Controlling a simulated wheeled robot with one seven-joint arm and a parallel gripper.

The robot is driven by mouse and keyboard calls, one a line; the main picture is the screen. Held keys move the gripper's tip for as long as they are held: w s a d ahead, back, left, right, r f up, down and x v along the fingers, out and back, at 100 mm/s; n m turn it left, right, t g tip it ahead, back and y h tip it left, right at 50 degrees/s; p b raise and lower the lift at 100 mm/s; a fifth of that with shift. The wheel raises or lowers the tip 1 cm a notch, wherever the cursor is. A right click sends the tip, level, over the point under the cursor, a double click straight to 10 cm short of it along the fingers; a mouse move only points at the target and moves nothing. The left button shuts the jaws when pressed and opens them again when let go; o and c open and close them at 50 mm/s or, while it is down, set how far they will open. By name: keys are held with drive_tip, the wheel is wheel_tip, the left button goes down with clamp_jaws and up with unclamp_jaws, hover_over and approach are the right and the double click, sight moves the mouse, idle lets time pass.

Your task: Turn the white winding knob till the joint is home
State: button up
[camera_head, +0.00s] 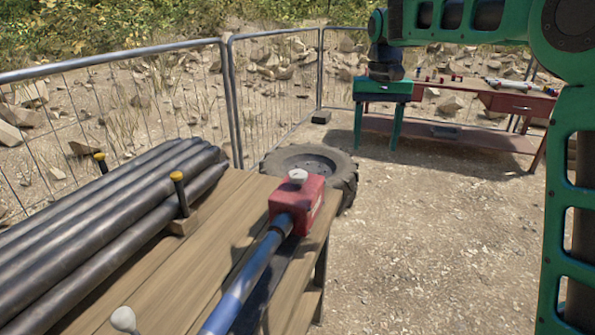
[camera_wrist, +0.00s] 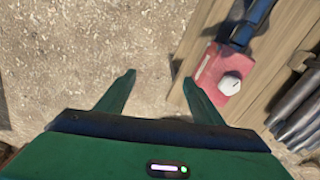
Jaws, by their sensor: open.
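A white knob (camera_head: 298,176) stands on top of a red box (camera_head: 301,204) at the near wooden bench's right edge. The knob also shows in the wrist view (camera_wrist: 229,85), on the red box (camera_wrist: 218,75). A blue and dark pipe (camera_head: 245,278) runs from the box toward the lower left. My gripper (camera_head: 377,138) is green, with its two fingers pointing down, open and empty. It is apart from the knob, to the right of it in the head view. In the wrist view my gripper (camera_wrist: 159,78) spans bare ground, and the knob lies right of the right fingertip.
Several dark pipes (camera_head: 110,215) lie on the wooden bench (camera_head: 205,255), beside yellow-topped posts (camera_head: 179,190). A whitish round-ended thing (camera_head: 123,319) shows at the lower left. A tyre (camera_head: 310,165) lies behind the bench. A red workbench (camera_head: 470,143) and wire fence stand farther back. Open gravel lies right.

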drive_tip(key=n, duration=0.2)
hover_over(298, 172)
drive_tip(key=f, duration=0.2)
wheel_tip(298, 172, down, 11)
drive_tip(key=shift+s+r, duration=0.1)
drive_tip(key=shift+r, duration=0.1)
drive_tip(key=c, duration=1)
